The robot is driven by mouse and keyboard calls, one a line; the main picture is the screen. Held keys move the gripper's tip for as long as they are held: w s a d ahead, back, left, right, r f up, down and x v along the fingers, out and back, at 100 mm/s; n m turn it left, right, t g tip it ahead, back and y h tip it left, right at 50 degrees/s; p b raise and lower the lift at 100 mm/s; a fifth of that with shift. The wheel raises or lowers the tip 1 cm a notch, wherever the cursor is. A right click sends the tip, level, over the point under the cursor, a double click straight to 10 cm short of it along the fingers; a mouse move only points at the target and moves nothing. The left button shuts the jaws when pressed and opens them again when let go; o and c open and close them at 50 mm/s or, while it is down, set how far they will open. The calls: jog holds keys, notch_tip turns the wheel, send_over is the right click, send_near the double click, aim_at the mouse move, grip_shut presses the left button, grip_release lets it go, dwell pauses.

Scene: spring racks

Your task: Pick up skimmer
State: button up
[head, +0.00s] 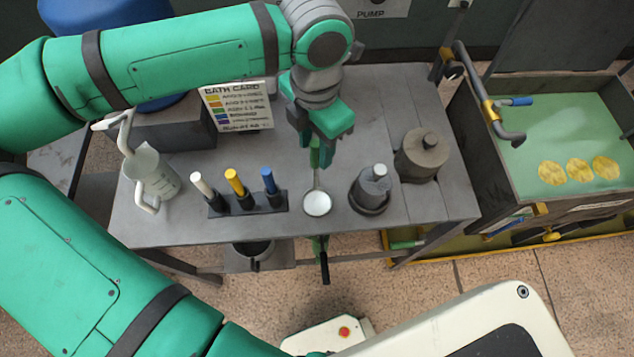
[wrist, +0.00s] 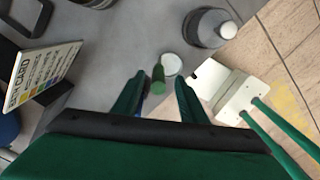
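The skimmer, with a round white disc (head: 317,203) and a thin stem rising to a green grip, is at the front middle of the grey table. In the wrist view its green grip (wrist: 158,80) points up toward me, with the white disc (wrist: 171,64) just beyond it. My gripper (head: 316,152) is above the table, pointing down over the grip. In the wrist view my gripper (wrist: 160,84) is open, with a green finger on each side of the grip. Gaps show between grip and fingers. The stem is partly hidden.
A rack with white, yellow and blue-topped markers (head: 246,201) stands left of the skimmer. A dark bottle (head: 370,190) stands close on the right, a bigger round vessel (head: 421,157) beyond it. A clear jug (head: 150,172) and bath card (head: 237,106) are leftward. A green-floored tank (head: 560,125) is far right.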

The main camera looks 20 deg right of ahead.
jog(key=shift+w+f, duration=0.15)
jog(key=shift+f, duration=1.15)
jog(key=shift+c, duration=0.6)
grip_shut()
jog(key=shift+r, duration=0.15)
